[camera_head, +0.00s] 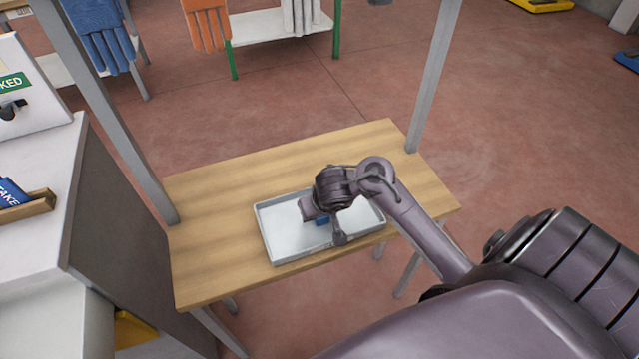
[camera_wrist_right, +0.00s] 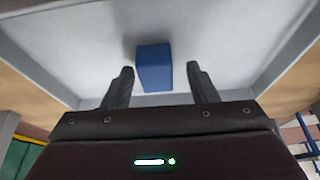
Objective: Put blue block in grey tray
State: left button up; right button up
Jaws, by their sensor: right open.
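The grey tray (camera_head: 285,240) lies on a wooden table in the head view, and its floor also fills much of the right wrist view (camera_wrist_right: 230,40). The blue block (camera_wrist_right: 154,68) rests in the tray, ahead of and between my right fingers. In the head view only a small part of the block (camera_head: 322,221) shows below my wrist. My right gripper (camera_wrist_right: 160,85) is open, with a gap between each finger and the block. In the head view the right gripper (camera_head: 325,225) is over the tray. My left gripper is not in view.
The wooden table (camera_head: 210,210) has bare room to the left of and behind the tray. Grey posts (camera_head: 435,75) stand at the table's back right and left. A white counter (camera_head: 50,180) with a wooden holder (camera_head: 30,207) stands at the left. Gloves (camera_head: 207,25) hang on racks behind.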

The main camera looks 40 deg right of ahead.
jog(key=p+v, duration=0.9)
jog(key=v, duration=0.3)
jog(key=shift+r, duration=0.15)
jog(key=shift+a, duration=0.15)
